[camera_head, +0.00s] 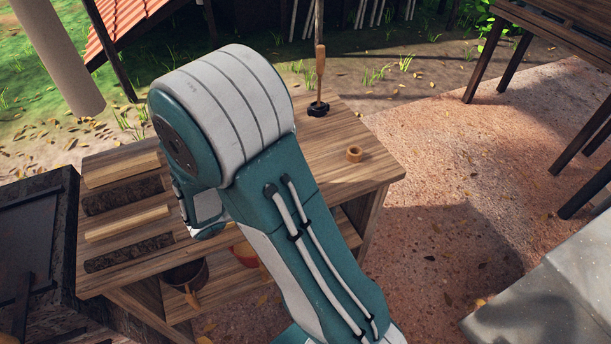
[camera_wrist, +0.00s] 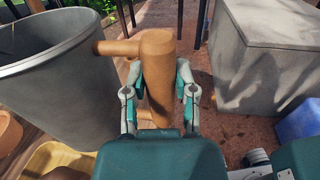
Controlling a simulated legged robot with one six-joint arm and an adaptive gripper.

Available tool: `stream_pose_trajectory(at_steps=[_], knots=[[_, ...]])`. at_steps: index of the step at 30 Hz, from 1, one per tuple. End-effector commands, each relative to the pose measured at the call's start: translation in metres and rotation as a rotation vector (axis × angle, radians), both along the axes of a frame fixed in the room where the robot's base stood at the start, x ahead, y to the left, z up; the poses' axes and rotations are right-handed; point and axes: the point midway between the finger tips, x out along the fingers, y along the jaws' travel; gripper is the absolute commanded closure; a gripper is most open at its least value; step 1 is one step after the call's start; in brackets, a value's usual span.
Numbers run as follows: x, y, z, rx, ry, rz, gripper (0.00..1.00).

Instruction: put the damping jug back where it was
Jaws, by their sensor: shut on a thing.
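In the wrist view, my gripper (camera_wrist: 160,72) is shut on an orange-brown clay jug (camera_wrist: 158,55), one finger on each side of its body. The jug looks roughly upright, and a short spout or handle sticks out to its left. This arm of the jug overlaps the rim of a large grey tub (camera_wrist: 45,70) in the picture; I cannot tell whether they touch. The jug's base is partly hidden by my wrist. In the head view my arm hides the gripper and the jug.
The wrist view shows a yellow tray (camera_wrist: 62,157) at lower left, a grey box (camera_wrist: 262,60) at right and a blue box (camera_wrist: 300,118). The head view shows a wooden table (camera_head: 325,135) with a wooden ring (camera_head: 355,154) and an upright black-based tool (camera_head: 319,85).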

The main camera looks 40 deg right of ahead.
Motion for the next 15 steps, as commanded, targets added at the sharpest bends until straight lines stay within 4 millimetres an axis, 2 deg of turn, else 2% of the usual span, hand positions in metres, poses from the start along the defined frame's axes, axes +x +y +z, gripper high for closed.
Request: stream_pose_trajectory(at_steps=[3,6,10,15], knots=[[0.011,-0.029,-0.013,0.004,0.003,-0.006,1.00],[0.019,-0.049,-0.026,0.007,0.005,-0.005,1.00],[0.028,-0.066,-0.050,0.010,0.004,-0.003,1.00],[0.035,-0.075,-0.067,0.005,0.001,0.000,1.00]])
